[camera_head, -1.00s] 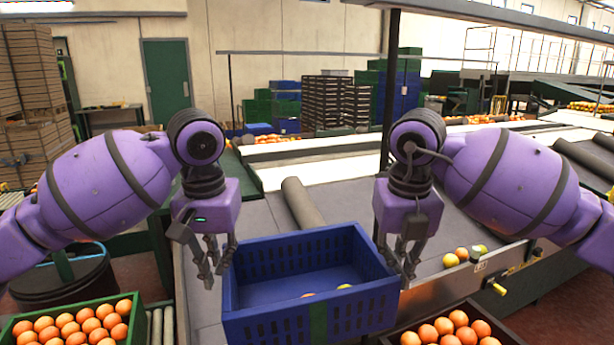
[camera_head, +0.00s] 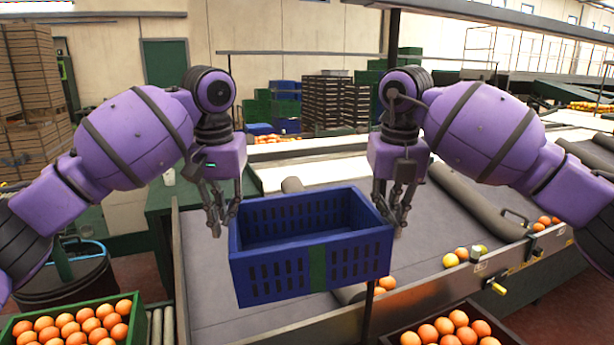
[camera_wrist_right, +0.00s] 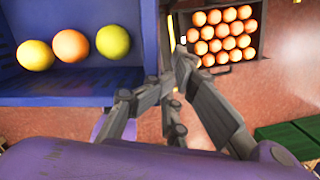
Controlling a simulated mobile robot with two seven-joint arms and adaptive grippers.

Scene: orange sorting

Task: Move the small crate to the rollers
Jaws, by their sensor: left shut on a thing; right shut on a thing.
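The small blue crate (camera_head: 275,277), with a green stripe on its front, is held up between my grippers above the grey belt surface. My left gripper (camera_head: 221,225) is shut on its left end wall. My right gripper (camera_head: 398,220) is shut on its right end wall. In the right wrist view, the crate (camera_wrist_right: 60,87) has three fruits inside: yellow-orange, orange and yellow-green. The right gripper's fingers (camera_wrist_right: 165,75) are at its side wall. Narrow metal rollers (camera_head: 162,327) show at the bottom left, partly cut off by the frame.
A green crate of oranges (camera_head: 146,322) stands left of the rollers. A dark crate of oranges (camera_head: 400,327) is at the bottom right. Loose fruits (camera_head: 450,260) lie by the belt's metal edge. The grey belt surface (camera_head: 215,290) is clear left of the crate.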

